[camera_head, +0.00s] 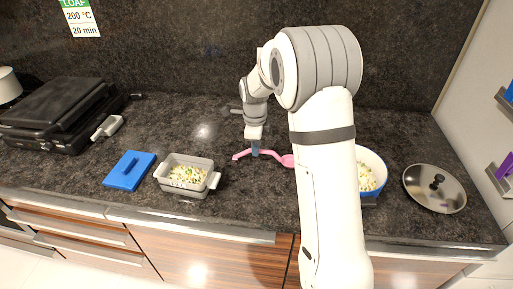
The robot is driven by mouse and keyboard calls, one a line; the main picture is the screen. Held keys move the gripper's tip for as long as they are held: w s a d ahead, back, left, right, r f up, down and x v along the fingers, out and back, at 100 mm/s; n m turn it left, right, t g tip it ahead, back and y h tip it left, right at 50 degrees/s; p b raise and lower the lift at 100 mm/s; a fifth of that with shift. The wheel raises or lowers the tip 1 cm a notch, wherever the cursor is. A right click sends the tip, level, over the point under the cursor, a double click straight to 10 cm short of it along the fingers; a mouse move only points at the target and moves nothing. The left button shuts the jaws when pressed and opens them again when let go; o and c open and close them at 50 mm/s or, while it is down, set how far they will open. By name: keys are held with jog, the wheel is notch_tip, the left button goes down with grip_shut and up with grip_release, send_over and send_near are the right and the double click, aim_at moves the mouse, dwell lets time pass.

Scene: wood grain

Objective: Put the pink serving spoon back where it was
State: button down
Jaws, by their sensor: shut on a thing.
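The pink serving spoon (270,154) is near the middle of the dark counter. Its handle points left and its bowl end reaches right, partly hidden by my arm. My gripper (255,151) is shut on the spoon's handle. I cannot tell whether the spoon touches the counter or is just above it.
A blue-rimmed pot (379,160) with food stands right, partly behind my arm. A metal lid (421,183) lies farther right. A black grill (62,108) stands far left. The counter behind the dish is clear.

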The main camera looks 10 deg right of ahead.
jog(key=shift+f, duration=0.5)
jog(key=shift+f, duration=0.2)
jog(key=c, duration=1.5)
grip_release()
jog(key=shift+r, duration=0.1)
jog(key=shift+o, duration=0.2)
notch_tip(320, 180, up, 12)
jog(key=s+d+r+n+t, duration=0.1)
jog(key=s+r+n, duration=0.1)
jog(key=s+n, duration=0.4)
jog(key=s+d+r+n, duration=0.1)
jog(key=s+r+n, duration=0.25)
jog(key=s, duration=0.45)
jog(key=s+f+n+t, duration=0.1)
jog(key=s+f+n, duration=0.1)
jog(key=s+n, duration=0.4)
jog(key=s+d+f+n+t, duration=0.1)
jog(key=s+f+n, duration=0.1)
jog(key=s+n, duration=0.4)
jog(key=s+b, duration=0.1)
jog(key=s, duration=0.2)
jog(key=shift+s+d+f, duration=0.2)
jog(key=shift+s+f, duration=0.05)
jog(key=shift+s, duration=0.1)
